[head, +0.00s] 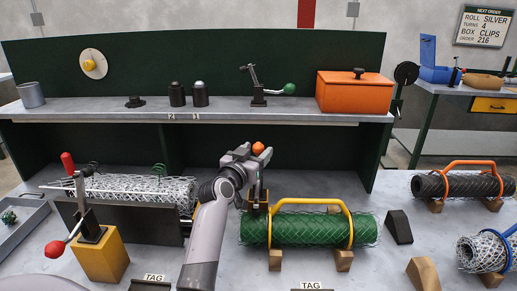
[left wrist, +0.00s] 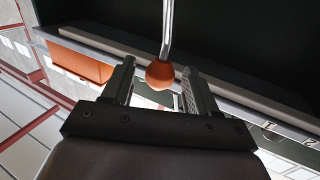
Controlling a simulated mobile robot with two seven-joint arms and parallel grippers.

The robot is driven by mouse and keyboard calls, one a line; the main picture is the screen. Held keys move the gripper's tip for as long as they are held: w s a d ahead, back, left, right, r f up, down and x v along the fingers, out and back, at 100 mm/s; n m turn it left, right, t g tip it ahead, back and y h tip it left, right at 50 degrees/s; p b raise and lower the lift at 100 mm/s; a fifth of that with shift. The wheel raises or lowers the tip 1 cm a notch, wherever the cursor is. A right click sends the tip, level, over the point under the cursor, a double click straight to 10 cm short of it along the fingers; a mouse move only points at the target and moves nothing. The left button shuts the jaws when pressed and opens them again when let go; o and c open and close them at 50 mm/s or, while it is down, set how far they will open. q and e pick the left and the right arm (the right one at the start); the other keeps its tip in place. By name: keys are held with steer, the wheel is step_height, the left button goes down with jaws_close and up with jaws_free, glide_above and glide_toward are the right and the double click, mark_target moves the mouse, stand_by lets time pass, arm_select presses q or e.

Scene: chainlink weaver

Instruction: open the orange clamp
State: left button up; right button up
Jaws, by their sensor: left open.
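The orange clamp's round orange knob (head: 258,148) tops an upright lever above a dark base on the bench, just left of the green mesh roll. My left gripper (head: 262,157) is at the knob with its jaws open. In the left wrist view the orange knob (left wrist: 160,75) lies between the two fingers, with a visible gap to each side. Its metal rod runs up out of the picture. The clamp's lower part is partly hidden by my arm. My right gripper is not in view.
A green mesh roll (head: 300,228) with a yellow handle rests on wooden blocks close by. A red-knobbed clamp (head: 78,235) on a yellow block stands left. The shelf (head: 330,117) holds an orange box (head: 352,95) and a green-knobbed clamp (head: 262,92).

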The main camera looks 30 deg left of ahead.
arm_select(q)
steer(key=shift+w+a, duration=0.2)
steer(key=shift+w, duration=0.75)
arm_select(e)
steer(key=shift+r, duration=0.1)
arm_select(q)
steer(key=shift+c, duration=0.3)
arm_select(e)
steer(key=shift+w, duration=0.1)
arm_select(q)
jaws_close()
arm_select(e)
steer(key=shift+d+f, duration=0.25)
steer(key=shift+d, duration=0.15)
